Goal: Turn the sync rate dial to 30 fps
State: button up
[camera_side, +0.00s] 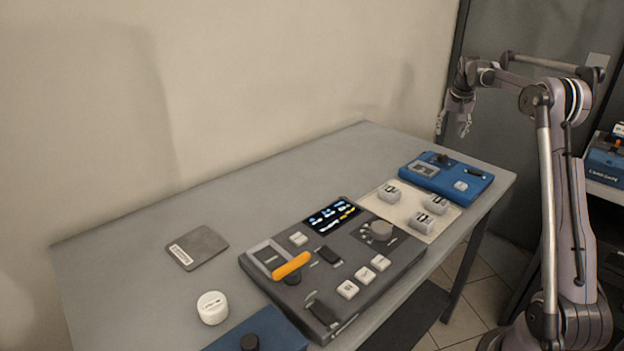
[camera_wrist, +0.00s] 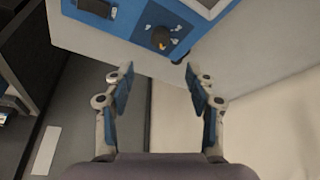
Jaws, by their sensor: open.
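My gripper (camera_side: 453,127) is open and empty, raised above and beyond the far right end of the table. In the wrist view its two fingers (camera_wrist: 157,76) are spread wide, with nothing between them. A small blue box (camera_side: 445,178) lies at the table's far right, with a dark knob (camera_side: 441,157) on top. In the wrist view this black knob (camera_wrist: 160,38) with a yellow mark lies ahead of the fingers, apart from them. A grey console (camera_side: 405,258) has a round grey dial (camera_side: 381,230). Labels are too small to read, so I cannot tell which is the sync rate dial.
A pale mat (camera_side: 448,218) with several grey blocks lies between console and blue box. A white round object (camera_side: 212,307), a dark flat plate (camera_side: 197,247) and another blue box (camera_side: 262,331) are at the near left. The table's back strip (camera_side: 270,180) is clear.

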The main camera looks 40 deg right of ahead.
aim_at(444, 156)
jog(key=d+f+n, duration=0.1)
jog(key=f, duration=0.2)
jog(key=w+d+f+n, duration=0.1)
jog(key=f, duration=0.3)
jog(key=w+d+f+n+y, duration=0.1)
jog(key=d+f, duration=0.1)
jog(key=f, duration=0.2)
jog(key=shift+t, duration=0.4)
jog(key=shift+d, duration=0.1)
jog(key=c, duration=1.2)
